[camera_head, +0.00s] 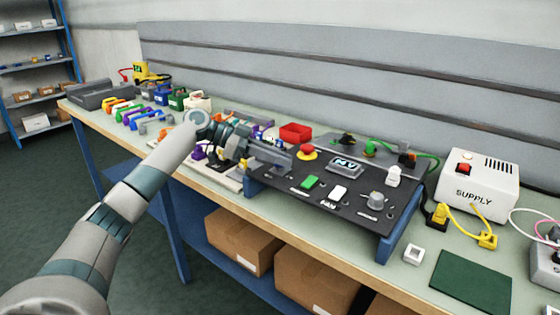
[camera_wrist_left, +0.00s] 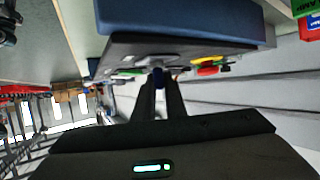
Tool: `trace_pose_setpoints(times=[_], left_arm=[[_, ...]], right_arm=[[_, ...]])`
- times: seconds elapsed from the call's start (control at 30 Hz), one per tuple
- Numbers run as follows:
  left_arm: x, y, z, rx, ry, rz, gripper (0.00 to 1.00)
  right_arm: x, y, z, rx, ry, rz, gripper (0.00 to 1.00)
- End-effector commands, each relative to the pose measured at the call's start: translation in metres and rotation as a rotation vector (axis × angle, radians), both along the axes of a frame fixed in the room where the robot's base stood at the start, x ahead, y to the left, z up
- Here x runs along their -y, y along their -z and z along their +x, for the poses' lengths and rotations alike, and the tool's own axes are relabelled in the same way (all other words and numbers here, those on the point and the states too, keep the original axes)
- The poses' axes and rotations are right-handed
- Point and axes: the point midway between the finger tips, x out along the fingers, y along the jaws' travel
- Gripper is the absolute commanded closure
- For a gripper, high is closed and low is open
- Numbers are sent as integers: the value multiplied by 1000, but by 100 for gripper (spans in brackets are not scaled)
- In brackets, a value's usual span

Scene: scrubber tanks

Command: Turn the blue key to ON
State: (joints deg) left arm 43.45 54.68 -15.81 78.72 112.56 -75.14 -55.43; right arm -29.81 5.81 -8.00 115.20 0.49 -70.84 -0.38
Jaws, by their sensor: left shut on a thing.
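A black sloped control panel (camera_head: 290,192) on blue side supports stands on the bench. My left gripper (camera_head: 287,160) reaches in over the panel's left end. In the left wrist view its two fingers (camera_wrist_left: 160,84) are closed together at the panel, with a small dark blue piece, the blue key (camera_wrist_left: 158,71), at their tips. In the head view the key is hidden behind the gripper. I cannot read the key's angle or its markings. My right gripper is not in view.
The panel also carries a red button (camera_head: 307,150) on yellow, a green switch (camera_head: 309,182), a white switch (camera_head: 338,193) and a grey knob (camera_head: 376,199). A white SUPPLY box (camera_head: 478,185) stands to the right. Tools and padlocks crowd the bench on the left.

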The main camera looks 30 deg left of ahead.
Motion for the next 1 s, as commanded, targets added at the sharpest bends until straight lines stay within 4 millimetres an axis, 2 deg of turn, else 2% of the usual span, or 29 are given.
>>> trace_pose_setpoints(times=[0.23, 0.7, 0.73, 0.8, 1.0], left_arm=[[0, -1, 1, 2, 69, -2, 100], [0, -1, 0, 1, 87, 0, 100], [0, -1, 0, 1, 87, 0, 87], [0, -1, 0, 1, 87, 0, 70], [0, 0, 0, 0, 87, 0, 70]], right_arm=[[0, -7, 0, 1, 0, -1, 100], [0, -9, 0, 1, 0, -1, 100], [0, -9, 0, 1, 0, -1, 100], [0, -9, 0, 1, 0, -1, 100], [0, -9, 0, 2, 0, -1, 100]])
